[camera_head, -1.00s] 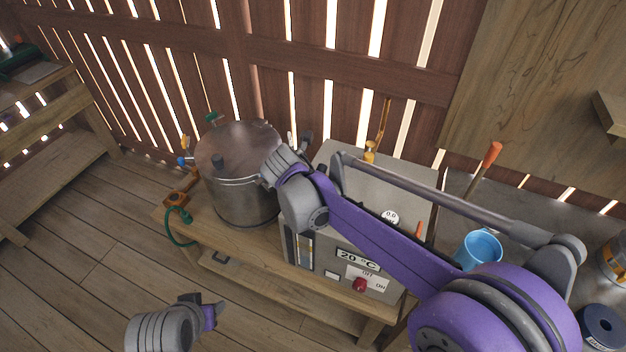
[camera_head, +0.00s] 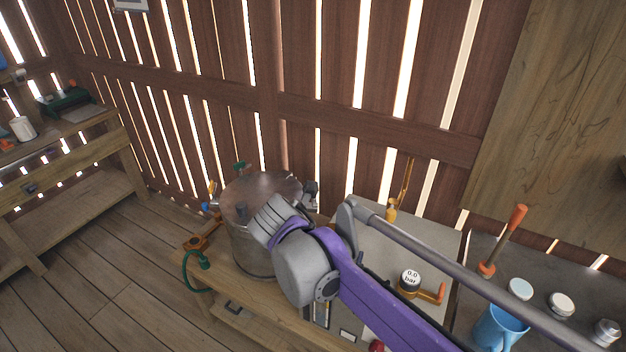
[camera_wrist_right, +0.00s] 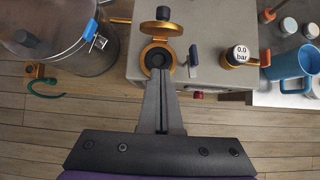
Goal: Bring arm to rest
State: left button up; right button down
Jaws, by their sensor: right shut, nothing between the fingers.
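My purple and grey right arm (camera_head: 385,300) reaches in from the lower right, across the grey machine (camera_head: 430,235). Its grey wrist covers part of the metal pot (camera_head: 250,245). In the right wrist view my right gripper (camera_wrist_right: 160,72) is shut and empty, its two dark fingers together. The fingertips appear in front of the orange round port (camera_wrist_right: 157,56) with its raised lid, on the machine's top. I cannot tell whether they touch it. My left arm and left gripper are not in view.
A blue mug (camera_head: 497,328) and several round-capped containers stand on the right. A pressure gauge (camera_head: 410,283) is on the machine. A green hose (camera_head: 190,272) hangs at the bench's left end. Another bench (camera_head: 75,155) stands far left, with open floor between.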

jog(key=s+d+f+m+y, duration=0.1)
jog(key=s+d+f+m, duration=0.3)
jog(key=s+m, duration=0.3)
jog(key=s+d+f+m+y, duration=0.1)
jog(key=s+d+f+m, duration=0.3)
jog(key=s+m, duration=0.3)
jog(key=s+d+f+m+y, duration=0.2)
jog(key=s+d+f+m, duration=0.2)
jog(key=m, duration=1.1)
jog(key=s+d, duration=0.2)
jog(key=s, duration=0.2)
jog(key=shift+f+m+g, duration=0.3)
jog(key=shift+g, duration=0.1)
